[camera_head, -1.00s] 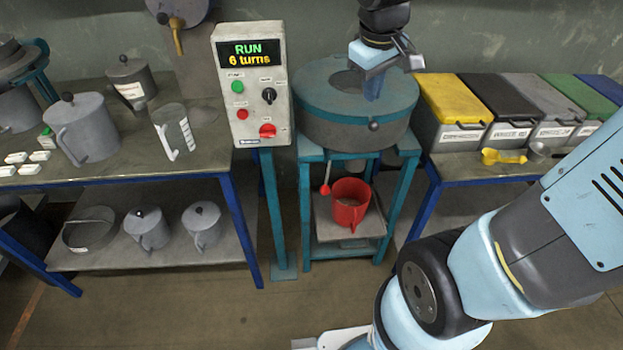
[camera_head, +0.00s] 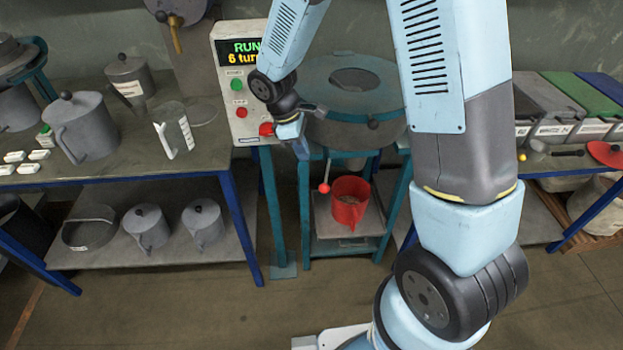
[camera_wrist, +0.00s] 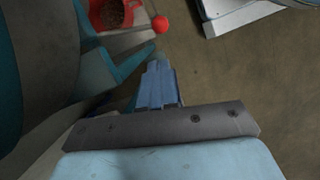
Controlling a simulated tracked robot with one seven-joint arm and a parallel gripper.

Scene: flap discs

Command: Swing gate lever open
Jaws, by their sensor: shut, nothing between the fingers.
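The gate lever (camera_head: 324,188) has a red ball knob and hangs under the front left of the teal mixer drum (camera_head: 355,125). The knob also shows in the wrist view (camera_wrist: 160,24), beyond my fingertips. My gripper (camera_head: 303,153) is shut and empty at the drum's left front, above the knob and apart from it. In the wrist view my gripper (camera_wrist: 155,70) points toward the knob. A red jug (camera_head: 350,203) stands on the shelf below the drum, right of the knob. Brown-grey grains show in the jug in the wrist view (camera_wrist: 113,14).
The control box (camera_head: 240,110), partly hidden by my arm, reads RUN and 6 turns. The left bench (camera_head: 120,180) holds grey jugs. Bins (camera_head: 560,105) stand on the right bench. Teal frame legs (camera_head: 304,215) flank the jug.

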